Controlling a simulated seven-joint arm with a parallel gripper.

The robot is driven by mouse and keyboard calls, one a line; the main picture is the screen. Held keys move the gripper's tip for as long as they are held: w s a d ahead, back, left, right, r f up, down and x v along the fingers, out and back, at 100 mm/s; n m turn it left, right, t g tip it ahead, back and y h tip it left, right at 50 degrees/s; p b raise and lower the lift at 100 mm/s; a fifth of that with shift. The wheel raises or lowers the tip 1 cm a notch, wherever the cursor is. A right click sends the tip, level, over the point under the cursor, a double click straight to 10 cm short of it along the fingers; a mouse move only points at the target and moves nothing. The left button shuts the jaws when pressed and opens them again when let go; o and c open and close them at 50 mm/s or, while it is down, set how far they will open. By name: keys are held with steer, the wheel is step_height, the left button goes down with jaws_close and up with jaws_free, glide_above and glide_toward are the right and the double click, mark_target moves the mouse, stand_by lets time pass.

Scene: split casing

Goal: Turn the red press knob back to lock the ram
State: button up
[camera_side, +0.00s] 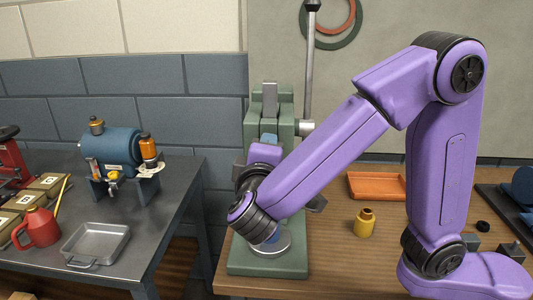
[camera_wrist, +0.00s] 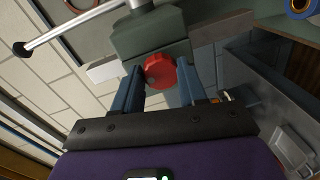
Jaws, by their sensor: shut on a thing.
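The red press knob (camera_wrist: 160,71) is a round, notched knob on the front of the green press (camera_wrist: 150,35) in the wrist view. My gripper (camera_wrist: 159,78) has its two blue-grey fingers on either side of the knob and is shut on it. In the side view the green press (camera_side: 285,128) stands at the table's left end, and my purple hand (camera_side: 264,153) is up against it. The knob is hidden there. The ram's lock state cannot be told.
The press's steel lever (camera_side: 309,70) rises beside the press. A dark bench (camera_side: 165,215) at left carries a blue motor-like machine (camera_side: 110,150), a metal tray (camera_side: 96,244) and a red can (camera_side: 38,228).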

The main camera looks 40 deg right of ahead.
steer(key=shift+f, duration=0.1)
stand_by(0.4)
steer(key=o, duration=1.1)
steer(key=shift+c, duration=0.2)
steer(key=v, duration=1.7)
steer(key=shift+s+a, duration=0.2)
steer(key=shift+s, duration=0.05)
